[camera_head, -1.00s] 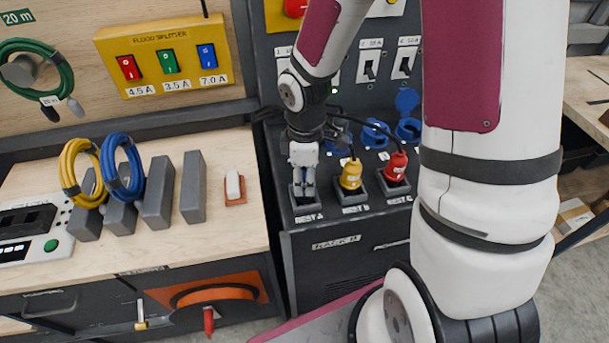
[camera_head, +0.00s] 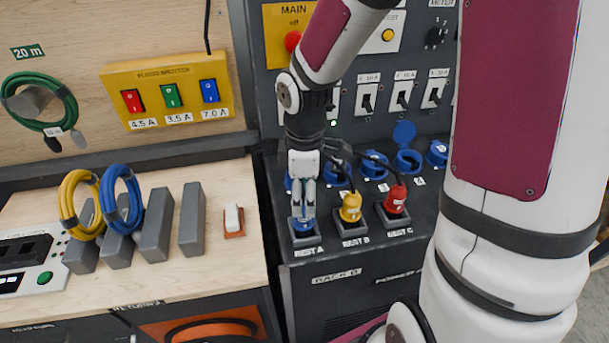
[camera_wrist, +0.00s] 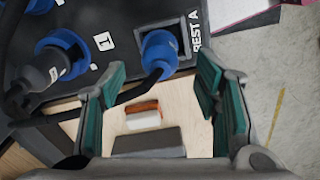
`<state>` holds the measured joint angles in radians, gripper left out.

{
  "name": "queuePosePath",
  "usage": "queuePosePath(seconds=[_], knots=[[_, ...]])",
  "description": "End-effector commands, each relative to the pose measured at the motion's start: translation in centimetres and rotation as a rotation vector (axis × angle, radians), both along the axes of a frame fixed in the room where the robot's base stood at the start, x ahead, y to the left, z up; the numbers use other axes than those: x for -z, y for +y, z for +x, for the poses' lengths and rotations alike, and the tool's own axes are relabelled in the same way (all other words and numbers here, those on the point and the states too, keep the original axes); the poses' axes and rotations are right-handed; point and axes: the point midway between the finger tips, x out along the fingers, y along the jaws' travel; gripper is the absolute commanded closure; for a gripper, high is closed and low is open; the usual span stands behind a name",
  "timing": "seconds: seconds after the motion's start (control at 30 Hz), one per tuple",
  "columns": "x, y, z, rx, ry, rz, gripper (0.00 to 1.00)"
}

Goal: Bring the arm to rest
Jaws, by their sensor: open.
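My gripper (camera_head: 305,197) points down over the front left corner of rack B, above the rest labelled A (camera_head: 305,238). A blue plug (camera_head: 303,224) stands in that rest, just below my fingertips. In the wrist view my gripper (camera_wrist: 165,92) is open, its two green-padded fingers wide apart. The blue plug (camera_wrist: 160,52) sits in its square holder beyond the fingertips, with its black cable running off to the left. No finger touches the plug in the wrist view.
A yellow plug (camera_head: 350,207) and a red plug (camera_head: 395,198) stand in the rests to the right, cables attached. Blue sockets (camera_head: 372,168) line the panel behind. Grey blocks (camera_head: 158,221) and coiled cables (camera_head: 122,198) stand on the wooden bench at left.

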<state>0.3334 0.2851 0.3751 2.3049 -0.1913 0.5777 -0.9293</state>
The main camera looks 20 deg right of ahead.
Motion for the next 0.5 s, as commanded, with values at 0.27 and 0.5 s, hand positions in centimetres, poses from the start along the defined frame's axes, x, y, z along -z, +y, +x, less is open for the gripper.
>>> queuePosePath(seconds=[0.27, 0.5], knots=[[-4.6, 0.0, 0.1, 0.001, -0.003, -0.001, 0.43], [-5.8, 0.0, 0.0, 0.0, 0.0, 0.0, 0.43]])
